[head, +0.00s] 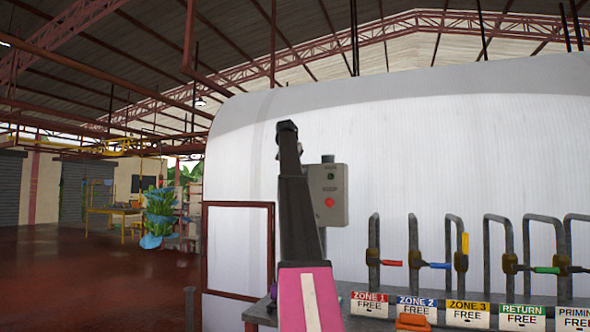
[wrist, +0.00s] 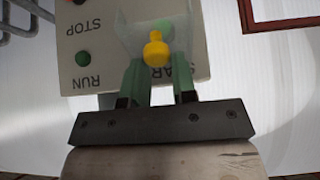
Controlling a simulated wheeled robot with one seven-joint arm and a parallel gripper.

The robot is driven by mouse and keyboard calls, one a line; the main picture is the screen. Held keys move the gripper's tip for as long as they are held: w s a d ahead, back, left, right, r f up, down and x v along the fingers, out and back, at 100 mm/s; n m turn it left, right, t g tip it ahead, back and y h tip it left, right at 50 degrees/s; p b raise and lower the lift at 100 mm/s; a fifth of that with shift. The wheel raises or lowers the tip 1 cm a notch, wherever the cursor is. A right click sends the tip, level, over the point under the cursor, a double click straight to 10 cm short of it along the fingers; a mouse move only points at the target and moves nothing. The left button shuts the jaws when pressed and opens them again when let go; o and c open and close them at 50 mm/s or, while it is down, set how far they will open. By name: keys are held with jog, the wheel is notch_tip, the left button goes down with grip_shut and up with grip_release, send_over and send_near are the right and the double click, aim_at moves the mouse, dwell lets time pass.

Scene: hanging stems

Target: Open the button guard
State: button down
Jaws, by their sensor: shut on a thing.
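The grey control box (head: 328,193) with a red button and a green light stands beyond my arm, its left side hidden by the arm. The box (wrist: 95,40) appears upside down in the wrist view, with STOP, RUN and partly covered START lettering. My gripper (wrist: 159,68) is shut on this knob, with a green finger on each side. The gripper is not distinguishable in the head view. Whether the guard is lifted, I cannot tell.
Grey pipes with coloured valve handles (head: 440,265) and zone signs (head: 466,312) stand right of the box. A red-brown frame (head: 238,205) is on the white wall (head: 440,140) to the left. Open floor (head: 90,280) lies at far left.

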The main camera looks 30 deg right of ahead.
jog(key=shift+w+d+r, duration=0.3)
jog(key=shift+d+r, duration=0.05)
jog(key=shift+r, duration=0.15)
jog(key=shift+w+d+r, duration=0.3)
jog(key=shift+r, duration=0.2)
jog(key=c, duration=0.9)
grip_release()
jog(key=shift+s+f, duration=0.1)
jog(key=shift+f, duration=0.05)
jog(key=shift+c, duration=0.2)
jog(key=shift+a, duration=0.1)
jog(key=v, duration=1)
jog(key=shift+s+a+r, duration=0.15)
jog(key=shift+a+r, duration=0.05)
jog(key=shift+r, duration=0.1)
